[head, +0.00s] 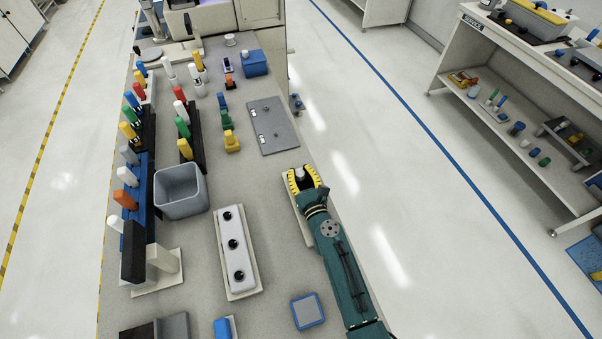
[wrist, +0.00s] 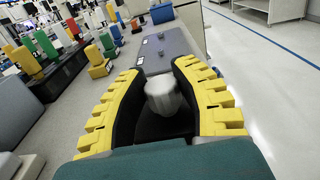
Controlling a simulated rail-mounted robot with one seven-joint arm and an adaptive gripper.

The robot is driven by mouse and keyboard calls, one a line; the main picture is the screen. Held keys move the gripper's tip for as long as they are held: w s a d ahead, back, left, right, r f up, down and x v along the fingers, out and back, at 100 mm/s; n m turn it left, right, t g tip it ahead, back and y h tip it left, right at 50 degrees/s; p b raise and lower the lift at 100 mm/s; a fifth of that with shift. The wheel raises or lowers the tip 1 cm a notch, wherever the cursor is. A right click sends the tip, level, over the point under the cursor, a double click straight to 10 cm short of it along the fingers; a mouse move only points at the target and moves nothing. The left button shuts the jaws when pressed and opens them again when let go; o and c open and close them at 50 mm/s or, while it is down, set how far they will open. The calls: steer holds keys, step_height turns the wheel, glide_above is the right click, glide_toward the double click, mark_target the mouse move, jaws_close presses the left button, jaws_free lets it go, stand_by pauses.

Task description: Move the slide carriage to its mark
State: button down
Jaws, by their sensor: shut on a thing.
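My gripper (head: 303,181), with yellow ribbed fingers, is shut on a pale grey faceted knob at the right edge of the bench. In the wrist view the knob (wrist: 163,97) stands between the two fingers (wrist: 163,95), above a dark block that looks like the slide carriage (wrist: 160,126). The fingers and arm hide most of the carriage. A pale base strip (head: 291,200) shows beside my gripper in the head view. I cannot make out the mark.
A grey flat plate (head: 273,125) lies just beyond my gripper. A grey open bin (head: 181,211) and a white box with black round parts (head: 236,250) stand left. Racks of coloured handles line the left side. Open floor lies right of the bench.

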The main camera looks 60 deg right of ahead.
steer(key=shift+w+d, duration=0.1)
steer(key=shift+w, duration=0.05)
steer(key=c, duration=0.7)
jaws_free()
steer(key=shift+c, duration=0.2)
steer(key=shift+s, duration=0.2)
steer(key=v, duration=1.2)
steer(key=shift+w, duration=0.1)
